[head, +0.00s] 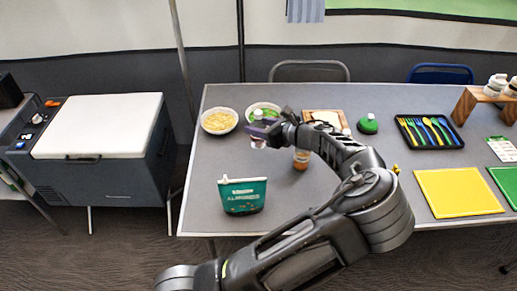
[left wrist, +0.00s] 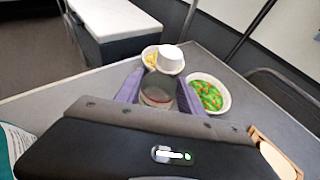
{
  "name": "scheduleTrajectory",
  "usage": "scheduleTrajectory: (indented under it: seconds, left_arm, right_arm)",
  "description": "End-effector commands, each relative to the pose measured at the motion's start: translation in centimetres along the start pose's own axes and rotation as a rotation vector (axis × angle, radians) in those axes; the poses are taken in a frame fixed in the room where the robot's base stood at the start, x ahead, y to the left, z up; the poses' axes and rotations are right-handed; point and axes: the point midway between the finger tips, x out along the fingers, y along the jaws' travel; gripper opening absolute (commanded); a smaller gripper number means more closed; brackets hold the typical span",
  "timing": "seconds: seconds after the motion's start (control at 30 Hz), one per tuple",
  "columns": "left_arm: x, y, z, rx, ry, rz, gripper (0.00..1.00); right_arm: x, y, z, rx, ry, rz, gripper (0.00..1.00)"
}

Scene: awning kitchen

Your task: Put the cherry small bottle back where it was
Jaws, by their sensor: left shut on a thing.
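My left gripper (head: 262,130) is shut on a small bottle with a white cap (head: 258,114), over the back left part of the table. In the left wrist view the bottle (left wrist: 157,93) stands between the purple fingers, its wide white cap above them. Its body looks clear with a reddish tint; the label is not readable. I cannot tell whether its base touches the table. A small amber bottle (head: 301,159) stands just right of the gripper, partly behind my arm. My right gripper is not in view.
Behind the gripper are a pasta bowl (head: 219,121) and a bowl of green food (left wrist: 209,95). A teal almonds bag (head: 242,196) stands in front. A green bottle (head: 368,124), cutlery tray (head: 429,146), yellow mat (head: 459,192) and wooden riser (head: 466,105) with bottles are to the right.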

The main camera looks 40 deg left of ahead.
Motion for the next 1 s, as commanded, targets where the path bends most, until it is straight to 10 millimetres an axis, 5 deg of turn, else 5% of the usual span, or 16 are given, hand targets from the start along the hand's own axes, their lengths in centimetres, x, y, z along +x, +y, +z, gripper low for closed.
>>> scheduleTrajectory:
  seconds: [0.2, 0.57, 1.0]
  left_arm:
    - [1.3, 0.0, -3.1, 0.001, -0.002, 0.001, 0.07]
    - [1.5, 0.0, -3.6, 0.001, -0.001, 0.0, 0.07]
    - [2.9, 0.0, -6.9, 0.0, 0.0, 0.0, 0.07]
  right_arm:
    - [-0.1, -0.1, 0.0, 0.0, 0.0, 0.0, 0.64]
    - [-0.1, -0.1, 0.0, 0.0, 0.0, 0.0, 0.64]
    - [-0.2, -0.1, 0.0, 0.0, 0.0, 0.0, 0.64]
